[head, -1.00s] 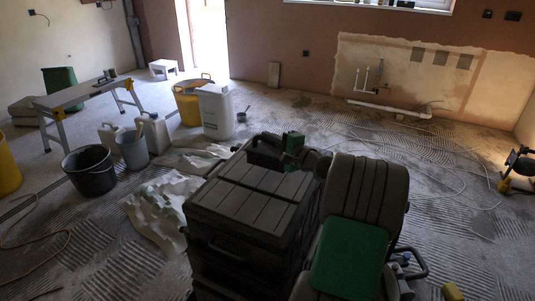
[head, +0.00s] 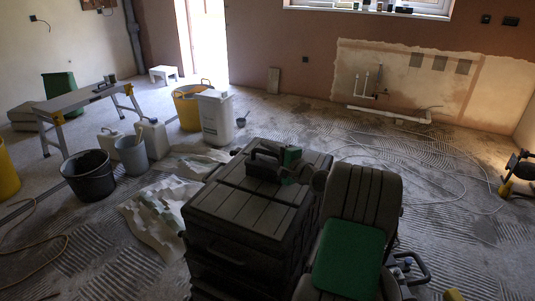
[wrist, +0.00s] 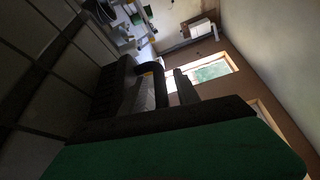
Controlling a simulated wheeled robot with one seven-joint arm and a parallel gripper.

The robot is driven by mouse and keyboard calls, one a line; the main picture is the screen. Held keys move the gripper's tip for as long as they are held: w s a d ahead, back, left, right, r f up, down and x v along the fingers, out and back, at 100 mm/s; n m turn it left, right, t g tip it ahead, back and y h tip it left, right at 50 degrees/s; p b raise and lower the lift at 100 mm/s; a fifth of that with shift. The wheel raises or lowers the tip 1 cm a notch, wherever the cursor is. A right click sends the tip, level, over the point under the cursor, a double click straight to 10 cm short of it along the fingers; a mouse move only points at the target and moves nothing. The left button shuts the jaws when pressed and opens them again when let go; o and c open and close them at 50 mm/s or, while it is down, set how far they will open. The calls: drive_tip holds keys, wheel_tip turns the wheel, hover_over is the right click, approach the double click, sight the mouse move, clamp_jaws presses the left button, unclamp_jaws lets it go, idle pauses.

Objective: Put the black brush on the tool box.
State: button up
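The tool box (head: 240,207) is a large dark box with a grooved lid, in the middle of the head view. My gripper (head: 272,164), dark with a green part, is low over the far part of its lid. A black shape, apparently the black brush (head: 258,151), is at the gripper. In the wrist view, a curved black piece of the brush (wrist: 151,68) shows between the dark fingers of my gripper (wrist: 158,90), which seem closed on it. The lid fills the left of the wrist view. Whether the brush touches the lid is hard to tell.
A white container (head: 214,117), a yellow bucket (head: 187,107), a black bucket (head: 89,178) and a grey bucket (head: 131,154) stand left of the tool box. A work platform (head: 85,97) is further left. The lid's near part is bare. A cable loops over the right floor.

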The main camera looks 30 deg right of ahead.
drive_tip(key=shift+r, duration=0.15)
drive_tip(key=s+d+p, duration=0.1)
drive_tip(key=s, duration=1.1)
drive_tip(key=shift+d+r+p, duration=0.2)
drive_tip(key=shift+r+p, duration=0.1)
drive_tip(key=shift+r, duration=0.15)
